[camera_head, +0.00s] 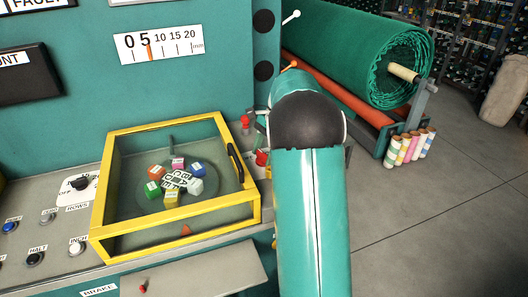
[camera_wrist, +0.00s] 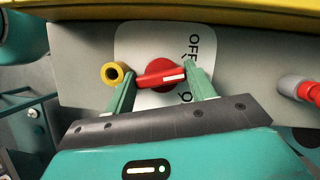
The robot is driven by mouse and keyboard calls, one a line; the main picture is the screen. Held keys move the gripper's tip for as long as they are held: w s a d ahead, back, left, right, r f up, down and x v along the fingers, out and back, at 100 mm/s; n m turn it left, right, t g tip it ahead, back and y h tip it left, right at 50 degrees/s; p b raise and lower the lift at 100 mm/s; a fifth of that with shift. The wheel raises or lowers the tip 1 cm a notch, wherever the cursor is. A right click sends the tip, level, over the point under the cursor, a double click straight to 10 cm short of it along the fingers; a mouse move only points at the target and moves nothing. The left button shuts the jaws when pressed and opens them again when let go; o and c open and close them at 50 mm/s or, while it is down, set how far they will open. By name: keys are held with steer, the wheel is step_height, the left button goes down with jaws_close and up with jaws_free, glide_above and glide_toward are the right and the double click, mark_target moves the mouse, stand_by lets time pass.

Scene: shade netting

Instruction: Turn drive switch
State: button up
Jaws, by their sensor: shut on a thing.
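The drive switch (camera_wrist: 163,74) is a red rotary knob on a white plate (camera_wrist: 143,42) in the wrist view. Its bar lies nearly level, and the white mark is at its right end. The plate reads "OFF" at the upper right; a second label at the lower right is partly hidden by a finger. My gripper (camera_wrist: 160,78) has its two green fingers on either side of the knob's bar, shut on it. In the head view my arm hides the gripper and most of the switch area.
A yellow ringed part (camera_wrist: 117,73) sits left of the knob, close to my left finger. A red-tipped grey part (camera_wrist: 300,87) stands at the right. In the head view a yellow-framed box (camera_head: 105,195) of coloured cubes is left of my arm. A green netting roll (camera_head: 345,55) lies behind.

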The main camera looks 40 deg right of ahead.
steer(key=n+g, duration=0.1)
steer(key=n, duration=0.2)
steer(key=n+g, duration=0.1)
steer(key=n, duration=0.1)
steer(key=shift+w+n+h, duration=0.1)
steer(key=shift+n+h, duration=0.2)
steer(key=shift+n, duration=0.1)
stand_by(0.3)
steer(key=o, duration=1)
steer(key=shift+v, duration=6.95)
steer(key=shift+w, duration=0.15)
